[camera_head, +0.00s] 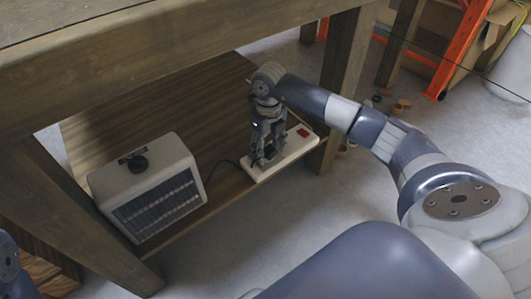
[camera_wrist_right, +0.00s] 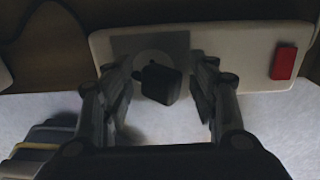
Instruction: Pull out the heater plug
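The black heater plug (camera_wrist_right: 160,84) sits on a square grey socket area of the white power strip (camera_wrist_right: 245,50). In the head view the strip (camera_head: 300,149) lies at the front edge of the low wooden shelf, and the plug is largely hidden by the gripper. My right gripper (camera_head: 265,150) reaches down over the strip. In the right wrist view its two fingers (camera_wrist_right: 163,80) stand on either side of the plug, with visible gaps, so it is open. The white heater (camera_head: 150,185) stands left of the strip. My left gripper is out of view.
A dark cord (camera_head: 222,164) runs between heater and strip. A red switch (camera_wrist_right: 285,63) is at the strip's right end. The table top's beam (camera_head: 180,55) overhangs the shelf (camera_head: 205,108), and a wooden leg (camera_head: 343,85) stands right of my gripper.

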